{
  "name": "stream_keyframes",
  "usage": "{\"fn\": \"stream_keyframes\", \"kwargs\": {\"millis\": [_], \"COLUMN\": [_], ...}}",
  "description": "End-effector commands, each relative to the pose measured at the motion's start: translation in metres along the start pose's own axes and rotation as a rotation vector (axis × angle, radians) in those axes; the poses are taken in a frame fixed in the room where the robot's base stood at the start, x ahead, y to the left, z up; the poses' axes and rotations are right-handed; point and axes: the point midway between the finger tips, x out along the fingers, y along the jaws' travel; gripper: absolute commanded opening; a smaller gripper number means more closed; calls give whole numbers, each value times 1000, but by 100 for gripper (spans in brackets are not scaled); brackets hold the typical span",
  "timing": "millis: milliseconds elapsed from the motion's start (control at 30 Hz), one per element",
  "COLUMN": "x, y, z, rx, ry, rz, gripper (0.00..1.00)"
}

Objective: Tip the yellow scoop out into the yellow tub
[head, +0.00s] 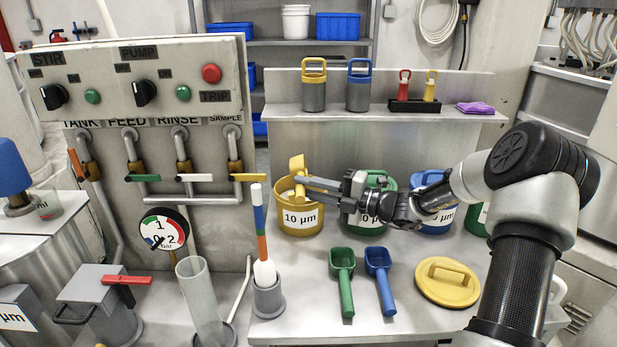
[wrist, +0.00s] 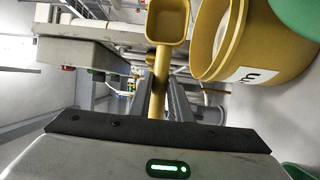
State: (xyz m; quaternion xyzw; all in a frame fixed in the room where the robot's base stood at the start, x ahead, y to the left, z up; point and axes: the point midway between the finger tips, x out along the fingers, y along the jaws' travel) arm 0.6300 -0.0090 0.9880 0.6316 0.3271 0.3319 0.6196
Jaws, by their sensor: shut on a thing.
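The yellow tub (head: 300,226), labelled 10 µm, stands open on the bench at the back, left of the green tub. My gripper (head: 308,187) reaches in from the right, its fingers over the tub's mouth. It is shut on the handle of the yellow scoop (head: 297,164), which is above the tub's rim. In the wrist view the scoop's bowl (wrist: 168,20) lies beyond the fingertips, beside the mouth of the yellow tub (wrist: 262,50). Whether the bowl holds anything I cannot tell.
The green tub (head: 366,222) and blue tub (head: 437,222) stand to the right, partly behind my arm. A green scoop (head: 343,280), a blue scoop (head: 381,282) and a yellow lid (head: 447,284) lie in front.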

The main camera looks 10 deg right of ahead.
Motion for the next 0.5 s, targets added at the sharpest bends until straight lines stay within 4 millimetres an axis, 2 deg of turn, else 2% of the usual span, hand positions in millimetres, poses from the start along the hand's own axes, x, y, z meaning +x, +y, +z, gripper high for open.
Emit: {"fn": "stream_keyframes", "kwargs": {"millis": [33,300,500], "x": [3,0,-4], "y": [19,20,15], "z": [-2,-3,-2], "rx": [-14,-100,-136], "ry": [1,-3,-2], "rz": [-38,-229,-302], "gripper": [0,0,0]}}
